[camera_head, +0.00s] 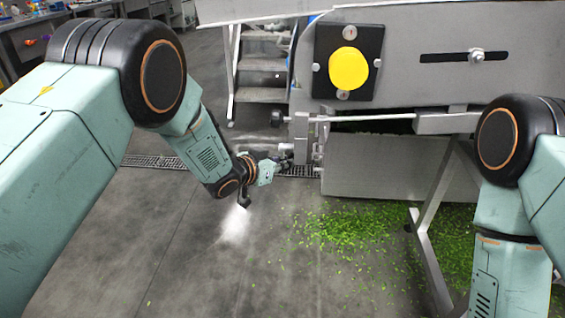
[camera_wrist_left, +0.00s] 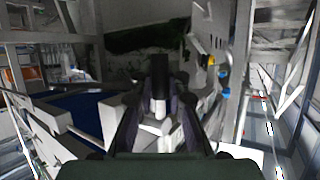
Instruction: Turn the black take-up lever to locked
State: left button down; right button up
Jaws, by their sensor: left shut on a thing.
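My left gripper (camera_head: 284,163) reaches in from the left to the lower left corner of the grey machine. It is shut on a dark piece at the machine's bracket, which I take to be the black take-up lever (camera_wrist_left: 160,72). In the left wrist view the gripper (camera_wrist_left: 160,112) has its two dark fingers on either side of that upright dark piece. The fingers hide most of the lever, and its exact angle cannot be told. My right arm is at the right edge of the head view, but its gripper is out of view.
The grey machine (camera_head: 400,180) fills the upper right, with a yellow round button (camera_head: 348,68) on a black plate. Green leaf bits (camera_head: 350,222) lie on the floor near a slanted leg (camera_head: 432,215). Steps (camera_head: 262,65) stand behind.

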pick_arm(q)
jog(key=shift+f+t+b, duration=0.15)
jog(key=shift+t+b, duration=0.15)
jog(key=shift+b, duration=0.05)
jog(key=shift+w+r+m+t+h+b, duration=0.15)
jog(key=shift+w+m+t+h+b, duration=0.4)
jog(key=shift+t+b, duration=0.6)
jog(key=shift+w+r+m+t+h+b, duration=0.15)
jog(key=shift+w+m+t+h+b, duration=0.45)
jog(key=shift+b, duration=0.9)
jog(key=shift+s+t, duration=0.1)
jog(key=shift+t, duration=0.15)
jog(key=c, duration=1.3)
grip_release()
jog(key=shift+r, duration=0.1)
